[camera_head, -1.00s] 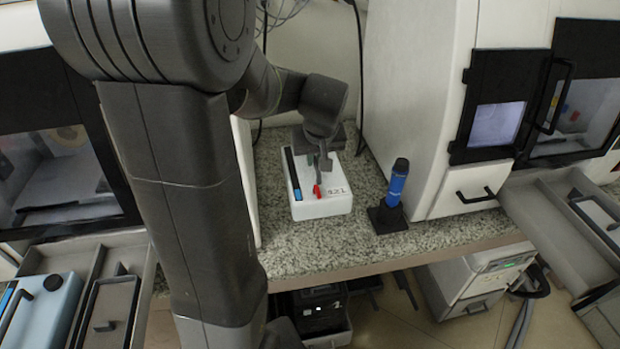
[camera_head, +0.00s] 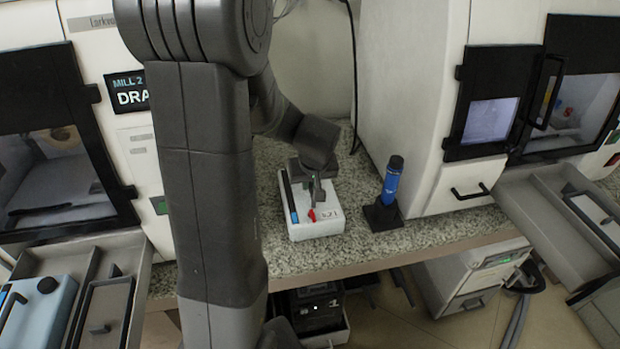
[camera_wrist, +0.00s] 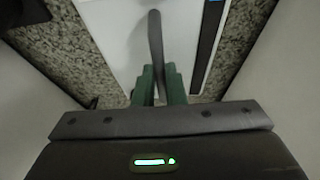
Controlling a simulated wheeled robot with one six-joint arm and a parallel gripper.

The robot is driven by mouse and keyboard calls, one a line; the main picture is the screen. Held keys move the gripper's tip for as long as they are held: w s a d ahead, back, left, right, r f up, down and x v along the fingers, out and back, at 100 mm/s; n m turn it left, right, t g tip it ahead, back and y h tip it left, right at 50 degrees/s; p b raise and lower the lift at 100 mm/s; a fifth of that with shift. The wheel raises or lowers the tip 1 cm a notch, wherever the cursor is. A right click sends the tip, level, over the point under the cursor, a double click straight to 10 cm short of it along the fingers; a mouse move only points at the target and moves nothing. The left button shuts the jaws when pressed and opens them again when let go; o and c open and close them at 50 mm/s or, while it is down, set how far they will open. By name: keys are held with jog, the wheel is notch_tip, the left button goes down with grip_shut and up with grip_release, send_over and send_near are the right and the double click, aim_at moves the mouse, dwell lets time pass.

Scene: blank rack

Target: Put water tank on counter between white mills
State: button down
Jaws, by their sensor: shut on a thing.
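The water tank (camera_head: 322,223) is a white box with a blue-and-black strip on its left side and a small red part on top. It sits on, or very close above, the speckled counter (camera_head: 270,240) between the two white mills (camera_head: 405,110). My gripper (camera_head: 314,188) is above it, shut on the grey handle on its top. In the wrist view, the green fingers (camera_wrist: 158,88) close around the curved grey handle (camera_wrist: 156,40), with the white tank top (camera_wrist: 115,45) beneath. Whether the tank's base touches the counter cannot be told.
A blue bottle-like tool (camera_head: 392,180) stands in a black holder right of the tank. Open drawers stick out at the right (camera_head: 560,215) and left (camera_head: 130,270). A blue tank (camera_head: 45,310) lies in the left drawer. Some counter is bare in front.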

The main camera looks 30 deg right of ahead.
jog(key=shift+f, duration=0.15)
jog(key=c, duration=1.5)
grip_release()
jog(key=shift+s+r, duration=0.1)
jog(key=shift+r, duration=0.4)
jog(key=v, duration=1.1)
jog(key=shift+r, duration=0.2)
